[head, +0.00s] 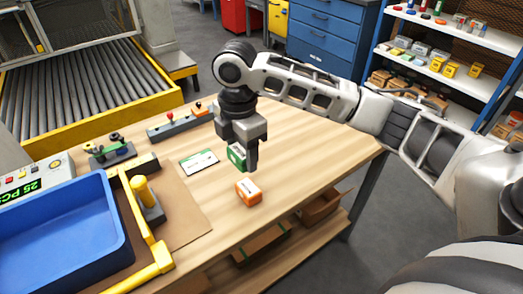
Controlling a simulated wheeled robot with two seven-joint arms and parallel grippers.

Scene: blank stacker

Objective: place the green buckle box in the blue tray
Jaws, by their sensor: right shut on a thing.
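The green buckle box (236,155) is small, green and white, and partly hidden by my gripper. My right gripper (246,160) points down over the middle of the wooden table and is shut on this box. The blue tray (108,215) is at the lower left, on the table's left part, and its inside looks empty where it shows. The gripper and box are to the right of the tray, apart from it. My left gripper does not show.
An orange box (248,192) lies on the table (290,150) just below my right gripper. A white and green card (199,162) lies to its left. A yellow-framed fixture (148,225) with a yellow post stands between the tray and the open tabletop. A scale display (35,184) is behind the tray.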

